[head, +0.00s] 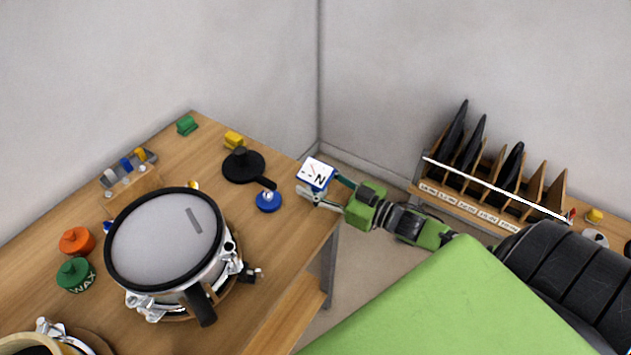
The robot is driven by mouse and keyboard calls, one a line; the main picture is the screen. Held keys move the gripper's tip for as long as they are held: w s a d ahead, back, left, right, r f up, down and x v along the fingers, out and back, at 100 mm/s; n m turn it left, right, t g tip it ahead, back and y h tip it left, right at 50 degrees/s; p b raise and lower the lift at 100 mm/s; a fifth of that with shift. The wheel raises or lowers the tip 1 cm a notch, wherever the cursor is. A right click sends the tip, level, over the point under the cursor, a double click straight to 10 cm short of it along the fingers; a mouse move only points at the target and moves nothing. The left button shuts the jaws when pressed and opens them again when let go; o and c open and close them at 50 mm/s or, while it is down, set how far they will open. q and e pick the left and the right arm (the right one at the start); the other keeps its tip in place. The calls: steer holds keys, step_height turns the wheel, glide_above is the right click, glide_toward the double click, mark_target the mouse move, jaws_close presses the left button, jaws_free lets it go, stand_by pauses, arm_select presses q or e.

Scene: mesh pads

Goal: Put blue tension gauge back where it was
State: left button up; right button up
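The blue tension gauge (316,173) has a square white dial face with dark marks and a blue edge. It is above the right end of the wooden bench. My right gripper (325,190) reaches in from the right and is shut on the gauge, with its fingers partly hidden by it. The gauge is tilted, its face towards the camera. My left gripper is not in view.
A snare drum (165,240) fills the bench (275,240) middle. A slotted wooden rack (480,207) with dark pads stands at right.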

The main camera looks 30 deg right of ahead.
steer(key=shift+s, duration=0.1)
steer(key=v, duration=1.1)
steer(key=shift+s+d+b, duration=0.3)
steer(key=shift+s+b, duration=0.05)
steer(key=s+d+f+m+g+h, duration=0.1)
steer(key=s+d+f+g+h, duration=0.2)
steer(key=f, duration=0.7)
steer(key=s+d+f+m+g+h, duration=0.15)
steer(key=s+f, duration=0.25)
steer(key=f, duration=0.7)
steer(key=s+d+f+m+g+h, duration=0.2)
steer(key=s+f+h, duration=0.15)
steer(key=f, duration=0.65)
steer(key=s+a+f+n+g+y, duration=0.1)
steer(key=s+a+f+g, duration=0.7)
steer(key=s+a+f, duration=1.2)
steer(key=shift+s+f+n+g, duration=0.15)
steer(key=shift+s+n+g, duration=0.25)
steer(key=shift+s, duration=0.85)
